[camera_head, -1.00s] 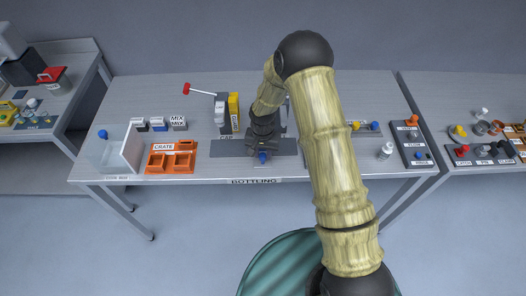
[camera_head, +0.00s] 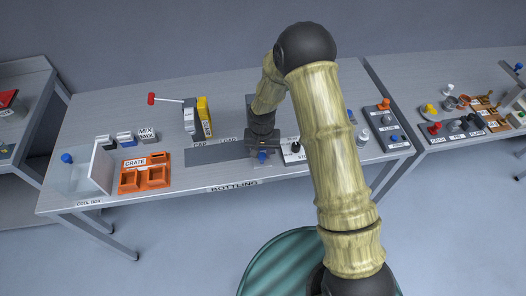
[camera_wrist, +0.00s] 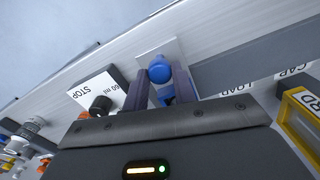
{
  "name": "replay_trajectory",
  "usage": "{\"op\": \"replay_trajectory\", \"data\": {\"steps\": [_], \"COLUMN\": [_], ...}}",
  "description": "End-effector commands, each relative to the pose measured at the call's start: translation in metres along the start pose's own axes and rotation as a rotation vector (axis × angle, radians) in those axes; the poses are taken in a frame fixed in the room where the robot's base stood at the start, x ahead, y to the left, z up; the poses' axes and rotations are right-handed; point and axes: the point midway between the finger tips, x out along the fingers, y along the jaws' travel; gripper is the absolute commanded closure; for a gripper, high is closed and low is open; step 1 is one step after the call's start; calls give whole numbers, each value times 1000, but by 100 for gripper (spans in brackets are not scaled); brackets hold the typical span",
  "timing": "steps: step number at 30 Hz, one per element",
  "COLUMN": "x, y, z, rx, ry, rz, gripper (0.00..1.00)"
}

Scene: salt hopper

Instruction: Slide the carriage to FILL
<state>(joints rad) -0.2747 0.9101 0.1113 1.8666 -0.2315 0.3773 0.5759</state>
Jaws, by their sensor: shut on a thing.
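My gripper (camera_head: 262,152) is shut on the blue knob (camera_wrist: 160,72) of the carriage, with one dark finger on each side of it. The carriage's pale plate (camera_wrist: 152,52) shows behind the knob in the wrist view. The carriage is on the dark grey track (camera_head: 205,158) of the bottling bench, to the right of the LOAD label (camera_head: 228,140) and the CAP label (camera_head: 200,144). I can read no FILL label; my arm and gripper cover part of that area.
A white panel marked STOP and 60 ml (camera_wrist: 92,93), with a black knob, stands close beside my gripper. A yellow-and-grey unit (camera_head: 204,117) with a red-tipped lever stands behind the track. An orange crate (camera_head: 145,180) is left of it. The track's left stretch is bare.

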Motion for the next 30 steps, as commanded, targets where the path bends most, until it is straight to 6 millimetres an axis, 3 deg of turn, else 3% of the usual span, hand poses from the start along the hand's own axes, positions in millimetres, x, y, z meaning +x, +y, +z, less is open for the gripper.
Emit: {"op": "replay_trajectory", "data": {"steps": [6, 7, 10, 22, 30], "x": [-1, -1, -1, -4, -36], "y": [4, 4, 4, 3, 2], "z": [-3, -3, -3, -2, -2], "rx": [3, 4, 4, 3, 3], "ry": [6, 6, 6, 3, 6], "rz": [4, 4, 4, 3, 1], "gripper": [100, 72, 52, 52, 52]}}
